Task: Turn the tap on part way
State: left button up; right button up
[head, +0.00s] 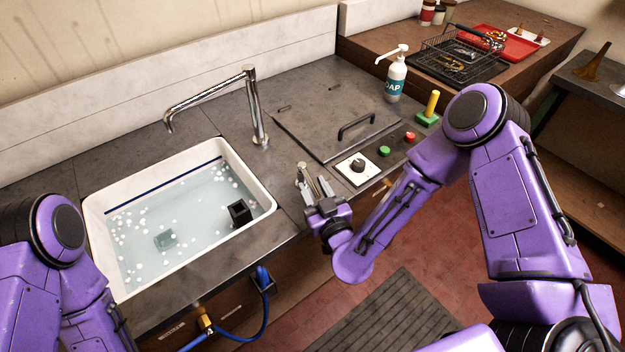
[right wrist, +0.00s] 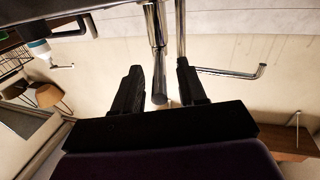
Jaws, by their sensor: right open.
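The chrome tap (head: 258,115) stands behind the sink, its long spout reaching left over the basin; no stream shows from its end. A short chrome lever (head: 303,176) stands on the counter right of the sink, at my right gripper (head: 315,192). In the right wrist view, the dark fingers of my right gripper (right wrist: 159,72) are open, with a chrome rod (right wrist: 159,88) showing in the gap between them. I cannot tell whether they touch it. The tap's spout (right wrist: 230,73) shows beyond. My left arm enters at lower left; its gripper is out of view.
The white sink (head: 262,186) holds water, white bubbles, a black block (head: 239,212) and a pale cube (head: 165,240). Right of the lever are a dial plate (head: 350,176), green and red buttons, a lidded hatch (head: 310,125) and a soap bottle (head: 395,80). A blue hose (head: 266,310) hangs in front.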

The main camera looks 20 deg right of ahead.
jog(key=shift+w+f, duration=0.1)
jog(key=shift+w, duration=0.45)
grip_shut()
jog(key=shift+w+d+n+y, duration=0.1)
jog(key=shift+d+n+y, duration=0.45)
jog(key=shift+y, duration=0.35)
jog(key=y, duration=0.1)
jog(key=n+g+y, duration=0.1)
jog(key=d+n+y+b, duration=0.1)
jog(key=shift+w+d+n+y, duration=0.1)
jog(key=shift+w+n+y, duration=0.15)
jog(key=shift+y, duration=0.05)
jog(key=shift+w+d+n+g+y, duration=0.1)
jog(key=shift+d+n+g+y, duration=0.2)
jog(key=shift+n+g+y, duration=0.45)
grip_release()
